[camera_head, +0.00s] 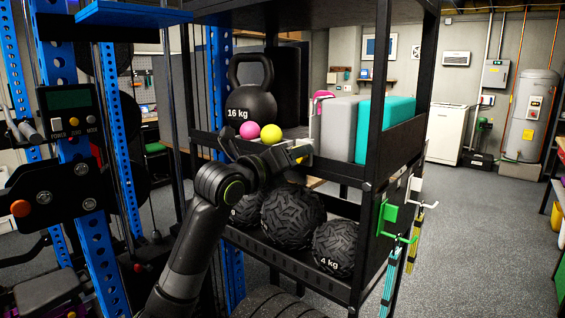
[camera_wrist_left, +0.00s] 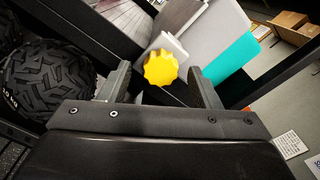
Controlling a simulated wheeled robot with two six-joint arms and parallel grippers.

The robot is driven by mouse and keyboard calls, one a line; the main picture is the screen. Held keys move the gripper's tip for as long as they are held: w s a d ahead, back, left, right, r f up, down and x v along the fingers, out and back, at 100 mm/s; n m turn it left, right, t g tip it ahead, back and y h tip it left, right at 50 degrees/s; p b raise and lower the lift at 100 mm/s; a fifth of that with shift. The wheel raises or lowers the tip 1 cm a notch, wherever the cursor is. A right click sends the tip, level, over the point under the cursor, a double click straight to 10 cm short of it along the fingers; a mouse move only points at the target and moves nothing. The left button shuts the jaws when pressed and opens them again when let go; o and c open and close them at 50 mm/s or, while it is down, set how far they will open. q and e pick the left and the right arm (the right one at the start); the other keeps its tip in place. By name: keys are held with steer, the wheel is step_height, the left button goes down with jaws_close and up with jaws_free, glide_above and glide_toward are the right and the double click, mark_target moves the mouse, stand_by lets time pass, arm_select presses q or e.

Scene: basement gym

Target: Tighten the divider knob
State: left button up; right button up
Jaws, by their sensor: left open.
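The divider knob (camera_wrist_left: 160,68) is yellow with a lobed rim. In the left wrist view it sits on a pale bracket (camera_wrist_left: 170,43) in front of grey and teal blocks. My left gripper (camera_wrist_left: 161,84) is open, with one finger on each side of the knob and visible gaps between. In the head view my left gripper (camera_head: 287,157) is at the middle shelf's front edge, below a yellow ball (camera_head: 271,134). The arm and gripper mostly hide the knob there. My right gripper is not in view.
On the rack's middle shelf stand a 16 kg kettlebell (camera_head: 251,90), a pink ball (camera_head: 249,129), a grey block (camera_head: 338,127) and a teal block (camera_head: 374,130). Textured balls (camera_head: 293,216) lie on the shelf below. A black rack post (camera_head: 375,100) stands right of my gripper.

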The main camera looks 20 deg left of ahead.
arm_select(q)
steer(key=b+v, duration=0.2)
steer(key=v, duration=1.5)
steer(key=shift+s+b, duration=0.15)
steer(key=shift+b, duration=0.2)
